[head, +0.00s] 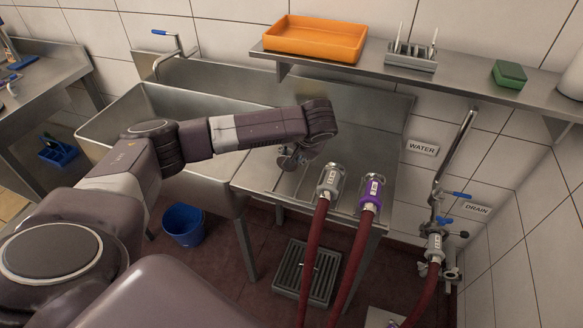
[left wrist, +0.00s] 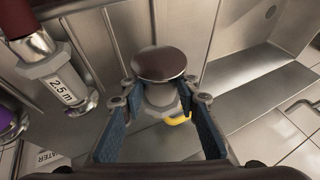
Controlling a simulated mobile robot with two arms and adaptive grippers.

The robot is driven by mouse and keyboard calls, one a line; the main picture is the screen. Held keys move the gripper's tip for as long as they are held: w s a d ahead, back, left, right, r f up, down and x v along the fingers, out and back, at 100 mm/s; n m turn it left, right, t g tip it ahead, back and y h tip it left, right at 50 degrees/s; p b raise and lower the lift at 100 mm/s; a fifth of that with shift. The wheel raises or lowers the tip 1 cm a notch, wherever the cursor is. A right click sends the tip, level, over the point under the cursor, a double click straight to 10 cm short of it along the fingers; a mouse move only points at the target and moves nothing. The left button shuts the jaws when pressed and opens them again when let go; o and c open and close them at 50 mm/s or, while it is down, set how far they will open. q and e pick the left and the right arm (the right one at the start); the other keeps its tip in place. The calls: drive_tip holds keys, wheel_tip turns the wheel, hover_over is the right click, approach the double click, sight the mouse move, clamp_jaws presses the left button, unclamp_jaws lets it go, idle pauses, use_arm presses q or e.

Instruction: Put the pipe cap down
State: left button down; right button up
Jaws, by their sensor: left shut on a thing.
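The pipe cap (left wrist: 160,66) is in the left wrist view, a round metal disc on a grey body with a yellow piece at its side. My left gripper (left wrist: 158,94) is shut on it, with a blue-padded finger on each side. In the head view my left gripper (head: 290,158) is over the steel drainboard (head: 262,182) right of the sink. The cap is hard to make out there. I cannot tell whether the cap touches the steel surface. My right gripper is not in view.
Two hose ends, one grey (head: 330,180) and one purple (head: 371,192), lie on the drainboard just right of the gripper. The steel sink basin (head: 150,105) is to the left. A shelf with an orange tray (head: 316,38) is above. A blue bucket (head: 184,223) stands on the floor.

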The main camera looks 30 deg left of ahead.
use_arm(q)
drive_tip(key=shift+f, duration=0.65)
drive_tip(key=shift+d+f, duration=0.1)
drive_tip(key=shift+f, duration=0.6)
wheel_tip(320, 180, down, 4)
drive_tip(key=shift+r+p, duration=0.15)
drive_tip(key=shift+p, duration=0.25)
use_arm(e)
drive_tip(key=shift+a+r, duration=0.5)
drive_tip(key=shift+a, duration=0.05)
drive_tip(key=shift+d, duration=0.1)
use_arm(q)
drive_tip(key=c, duration=1.8)
unclamp_jaws()
drive_tip(key=shift+o, duration=0.2)
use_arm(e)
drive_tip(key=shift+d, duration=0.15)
